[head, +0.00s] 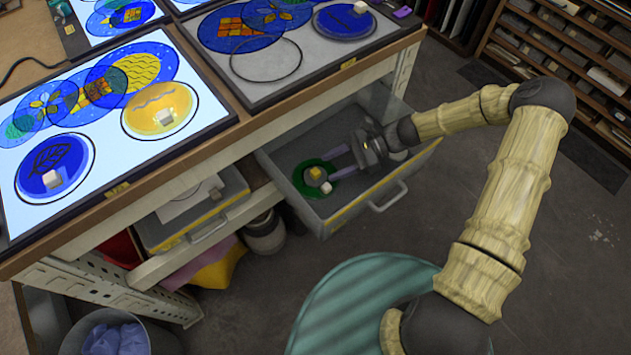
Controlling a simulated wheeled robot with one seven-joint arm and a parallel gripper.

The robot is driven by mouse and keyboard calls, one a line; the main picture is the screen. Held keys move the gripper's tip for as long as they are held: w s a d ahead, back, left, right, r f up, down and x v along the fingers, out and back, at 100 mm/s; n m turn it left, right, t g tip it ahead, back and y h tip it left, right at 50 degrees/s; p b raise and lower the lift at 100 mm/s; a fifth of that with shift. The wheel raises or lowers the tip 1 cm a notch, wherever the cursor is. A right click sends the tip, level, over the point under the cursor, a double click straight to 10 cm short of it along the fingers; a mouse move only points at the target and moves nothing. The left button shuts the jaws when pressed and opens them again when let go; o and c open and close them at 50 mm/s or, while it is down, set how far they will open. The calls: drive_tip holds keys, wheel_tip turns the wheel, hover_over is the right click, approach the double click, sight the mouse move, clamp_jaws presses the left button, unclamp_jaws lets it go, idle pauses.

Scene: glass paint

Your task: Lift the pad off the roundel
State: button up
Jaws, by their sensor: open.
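A dark green roundel (303,184) lies in the open drawer, partly covered by my gripper and the small things on it. I cannot tell whether the fingers touch the pad.
The grey drawer (420,160) has raised walls and a front handle. A lit panel (110,190) and a darker panel (265,85) cover the bench top above. A shelf tray (190,225) is left of the drawer. A bin (150,335) stands at lower left.

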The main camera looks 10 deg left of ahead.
sight(317, 171)
drive_tip(key=shift+a, duration=0.1)
drive_tip(key=shift+x, duration=1.1)
drive_tip(key=shift+a, duration=0.1)
drive_tip(key=b+x, duration=0.1)
drive_tip(key=x, duration=0.4)
drive_tip(key=shift+w+a, duration=0.1)
drive_tip(key=c, duration=1)
